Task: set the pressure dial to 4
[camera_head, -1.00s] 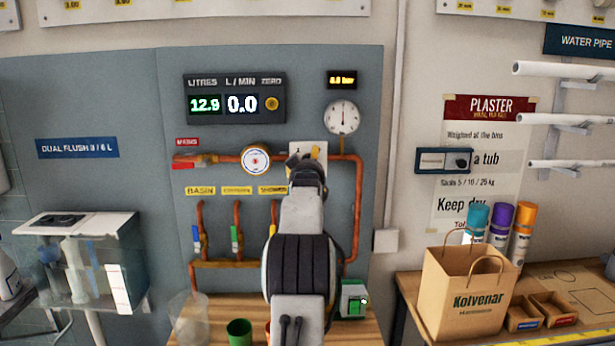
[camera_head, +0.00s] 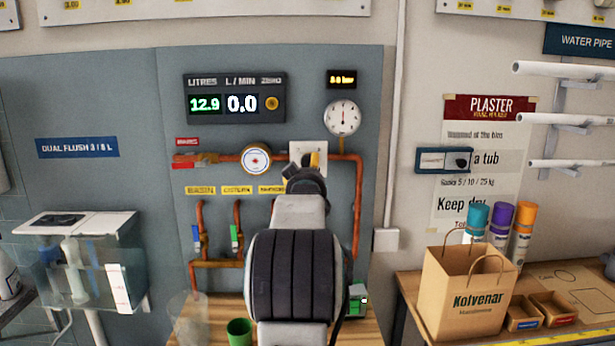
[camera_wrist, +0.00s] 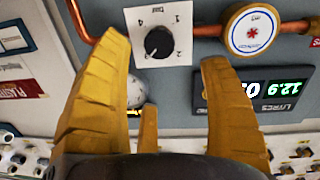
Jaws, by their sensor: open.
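The pressure dial is a black round knob (camera_wrist: 158,42) on a white square plate with numbers around it. In the wrist view it is upside down, at the upper middle, between my two yellow fingers. My gripper (camera_wrist: 163,48) is open and empty, with the fingers apart on either side of the plate; I cannot tell how near they are to it. In the head view the white plate (camera_head: 299,148) shows above my gripper (camera_head: 312,162), which hides the knob. I cannot surely read the knob's setting.
A round pressure gauge (camera_head: 343,117) and a small bar display (camera_head: 342,79) are above right of the plate. A round meter (camera_head: 256,159) sits on the copper pipe to its left. A litres display (camera_head: 235,98) hangs above. Cups stand on the bench below.

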